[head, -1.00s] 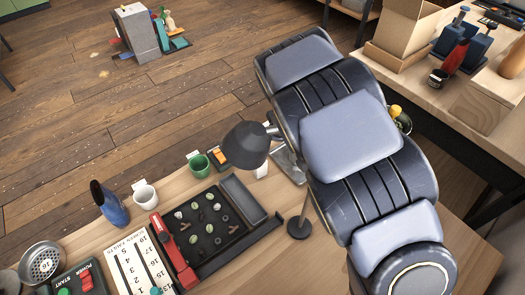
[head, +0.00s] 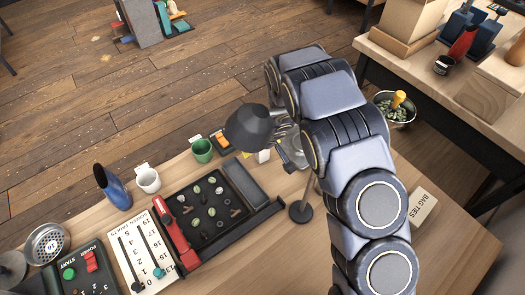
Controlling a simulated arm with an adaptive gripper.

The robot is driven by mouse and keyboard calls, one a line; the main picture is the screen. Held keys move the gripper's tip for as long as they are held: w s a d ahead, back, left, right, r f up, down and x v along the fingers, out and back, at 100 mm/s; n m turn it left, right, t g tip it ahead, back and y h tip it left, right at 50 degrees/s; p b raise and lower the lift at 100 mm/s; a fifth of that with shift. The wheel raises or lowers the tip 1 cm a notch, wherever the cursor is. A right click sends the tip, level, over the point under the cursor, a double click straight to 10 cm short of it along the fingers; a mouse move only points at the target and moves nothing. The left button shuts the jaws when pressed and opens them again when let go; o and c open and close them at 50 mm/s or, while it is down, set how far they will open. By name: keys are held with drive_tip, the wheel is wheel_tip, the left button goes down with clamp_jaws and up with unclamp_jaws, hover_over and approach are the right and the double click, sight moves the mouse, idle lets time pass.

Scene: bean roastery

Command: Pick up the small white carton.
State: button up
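My gripper (head: 283,138) is at the far side of the table, beside the lamp head and close to the small white thing. Lamp and arm hide much of it, so its opening and any contact are unclear.
The desk lamp (head: 250,128) stands close to my gripper. A black sorting tray (head: 240,180) with beans, a green cup (head: 202,151), a white mug (head: 148,180) and a blue pitcher (head: 113,188) are to the left. A metal bowl (head: 402,112) with a yellow-handled scoop is at right.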

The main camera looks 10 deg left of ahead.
drive_tip(key=shift+f, duration=0.15)
drive_tip(key=c, duration=1.1)
drive_tip(key=shift+o, duration=0.2)
